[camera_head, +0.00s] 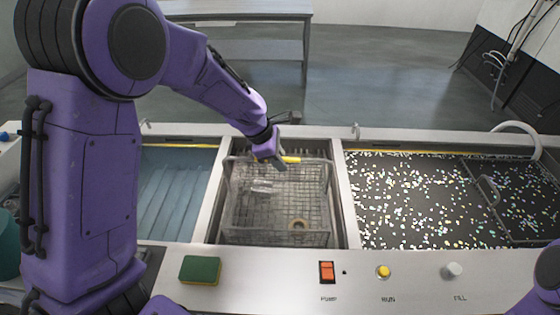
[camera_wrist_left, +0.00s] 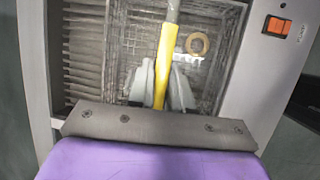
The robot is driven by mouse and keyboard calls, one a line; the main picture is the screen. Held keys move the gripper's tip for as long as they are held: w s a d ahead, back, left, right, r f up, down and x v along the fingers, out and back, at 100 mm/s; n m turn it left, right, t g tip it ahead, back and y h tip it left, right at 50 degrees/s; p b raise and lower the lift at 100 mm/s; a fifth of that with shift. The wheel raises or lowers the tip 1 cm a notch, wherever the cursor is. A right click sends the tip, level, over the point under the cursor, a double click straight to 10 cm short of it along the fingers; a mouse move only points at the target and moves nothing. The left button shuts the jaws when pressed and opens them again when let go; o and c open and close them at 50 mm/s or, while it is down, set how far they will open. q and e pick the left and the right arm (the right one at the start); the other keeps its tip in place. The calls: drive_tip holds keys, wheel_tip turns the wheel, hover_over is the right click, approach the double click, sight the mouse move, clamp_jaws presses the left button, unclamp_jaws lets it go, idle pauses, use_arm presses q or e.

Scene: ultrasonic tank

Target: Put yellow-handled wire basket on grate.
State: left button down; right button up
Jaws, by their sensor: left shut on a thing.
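The wire basket (camera_head: 276,208) sits in the middle bay of the tank unit, over the grate, in the head view. It holds a tan ring (camera_head: 298,224) and small pale metal parts (camera_head: 262,186). Its yellow handle (camera_head: 291,159) shows at the far rim, and also in the left wrist view (camera_wrist_left: 166,52). My left gripper (camera_head: 275,160) is shut on the yellow handle. The grate (camera_wrist_left: 85,60) shows beside the basket in the left wrist view. Whether the basket's bottom touches the grate cannot be told. My right gripper is not in view; only a piece of that arm shows at lower right.
A blue ribbed bay (camera_head: 175,190) lies left of the basket. A bay of speckled dark liquid (camera_head: 400,200) with a lid and handle lies to the right. The front panel carries a green sponge (camera_head: 200,269), an orange switch (camera_head: 327,272), a yellow button (camera_head: 383,271) and a pale knob (camera_head: 452,270).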

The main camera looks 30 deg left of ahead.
use_arm(q)
drive_tip(key=c, duration=1)
unclamp_jaws()
drive_tip(key=shift+c, duration=0.2)
drive_tip(key=v, duration=1.2)
